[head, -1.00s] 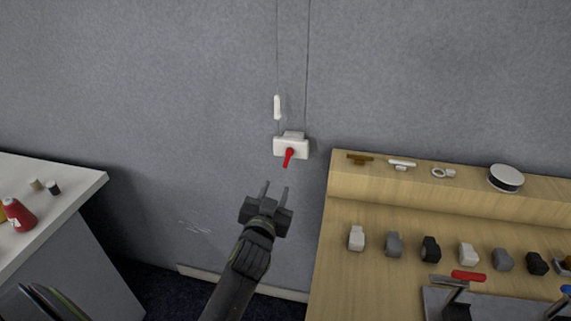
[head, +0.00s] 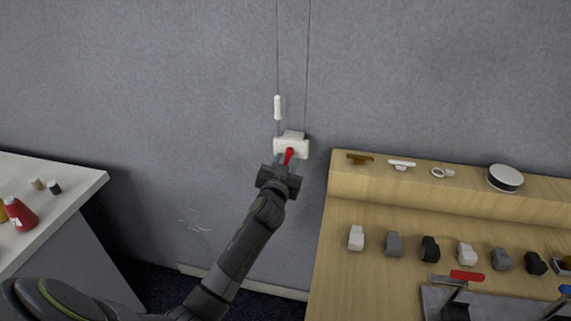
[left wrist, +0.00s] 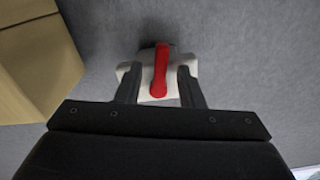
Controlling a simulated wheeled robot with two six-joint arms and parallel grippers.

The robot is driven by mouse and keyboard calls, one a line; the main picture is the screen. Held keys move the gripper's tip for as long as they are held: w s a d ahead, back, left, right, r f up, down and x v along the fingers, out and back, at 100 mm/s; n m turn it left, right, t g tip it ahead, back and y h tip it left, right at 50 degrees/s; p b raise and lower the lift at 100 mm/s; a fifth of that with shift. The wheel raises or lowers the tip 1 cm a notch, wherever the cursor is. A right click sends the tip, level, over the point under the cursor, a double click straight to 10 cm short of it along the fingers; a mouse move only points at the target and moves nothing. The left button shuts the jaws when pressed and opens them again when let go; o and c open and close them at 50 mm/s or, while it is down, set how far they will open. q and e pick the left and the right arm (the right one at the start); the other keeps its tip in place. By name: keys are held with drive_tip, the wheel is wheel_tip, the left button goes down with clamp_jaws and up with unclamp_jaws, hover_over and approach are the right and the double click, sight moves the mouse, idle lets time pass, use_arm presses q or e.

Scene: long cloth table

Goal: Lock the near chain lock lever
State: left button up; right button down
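The chain lock is a white box (head: 291,147) on the grey wall, with a red lever (head: 289,155) on its front that hangs down and leans slightly left. In the left wrist view the red lever (left wrist: 160,70) stands between the two fingers, with the white box (left wrist: 128,72) behind it. My left gripper (head: 283,163) is just below and in front of the box, its fingers on either side of the lever. It is open, with a gap on both sides of the lever (left wrist: 158,85). My right gripper is not in view.
Two thin cords run up the wall from the box, with a white pull (head: 277,107) on the left one. A wooden bench (head: 345,285) with knobs and toggle clamps stands at the right. A white table (head: 75,190) stands at the left.

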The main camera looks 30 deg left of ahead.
use_arm(q)
drive_tip(key=shift+c, duration=0.4)
clamp_jaws()
drive_tip(key=shift+d+f+n+b, duration=0.1)
drive_tip(key=shift+f+n+b, duration=0.15)
drive_tip(key=shift+n+b, duration=0.55)
drive_tip(key=shift+d+r+n+b, duration=0.15)
drive_tip(key=shift+r+n+b, duration=0.05)
drive_tip(key=shift+n+b, duration=0.55)
drive_tip(key=shift+o, duration=0.4)
unclamp_jaws()
drive_tip(key=v, duration=1.7)
drive_tip(key=shift+b, duration=0.45)
